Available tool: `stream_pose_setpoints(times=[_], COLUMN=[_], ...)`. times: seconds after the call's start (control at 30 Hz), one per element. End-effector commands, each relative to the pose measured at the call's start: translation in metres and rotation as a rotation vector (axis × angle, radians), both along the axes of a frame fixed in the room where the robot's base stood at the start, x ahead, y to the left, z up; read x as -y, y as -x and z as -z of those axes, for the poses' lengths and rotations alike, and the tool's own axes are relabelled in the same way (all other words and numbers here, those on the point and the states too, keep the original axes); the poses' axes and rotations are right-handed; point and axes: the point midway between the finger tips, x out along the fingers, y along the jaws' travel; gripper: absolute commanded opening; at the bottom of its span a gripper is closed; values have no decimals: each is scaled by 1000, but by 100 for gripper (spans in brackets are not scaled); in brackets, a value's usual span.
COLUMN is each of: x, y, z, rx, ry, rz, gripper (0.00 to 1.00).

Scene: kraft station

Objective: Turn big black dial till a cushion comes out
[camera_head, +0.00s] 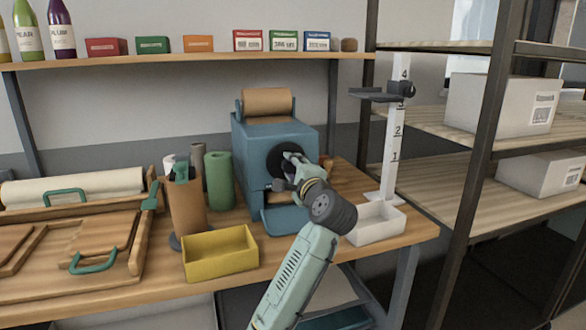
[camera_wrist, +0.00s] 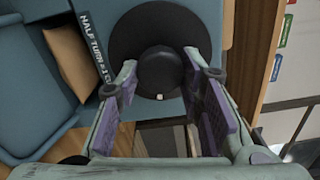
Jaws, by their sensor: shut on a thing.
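The blue kraft machine (camera_head: 262,135) stands on the bench with a brown paper roll (camera_head: 266,101) on top. Its big black dial (camera_head: 278,163) is on the front face, partly hidden by my gripper (camera_head: 294,168). In the wrist view, the dial (camera_wrist: 130,42) is a wide black disc with a raised round hub (camera_wrist: 160,68) bearing a small white mark at its lower edge. My gripper (camera_wrist: 160,75) has one finger on each side of this hub and is shut on it. A brown paper piece (camera_wrist: 75,62) shows in the machine's recess beside a printed label (camera_wrist: 96,50) starting "HALF TURN".
A yellow open bin (camera_head: 220,254) stands left of my arm, and a white open tray (camera_head: 375,224) stands right of it. A measuring post (camera_head: 392,150) rises behind the tray. A brown cylinder (camera_head: 186,207) and green roll (camera_head: 218,180) stand left of the machine.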

Motion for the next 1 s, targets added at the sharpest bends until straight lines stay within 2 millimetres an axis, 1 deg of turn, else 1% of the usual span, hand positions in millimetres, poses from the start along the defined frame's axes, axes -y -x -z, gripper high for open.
stream_pose_setpoints(times=[0.1,0.13,0.4,0.67,0.77,0.87,1.0], x=[1,1,0,0,2,6,14], y=[0,0,0,0,3,14,40], z=[0,0,0,0,0,0,0], rx=[0,0,0,1,0,0,1], ry=[0,1,1,2,2,3,3], rz=[2,2,1,0,1,3,4], gripper=[7,36,54,54,54,54,54])
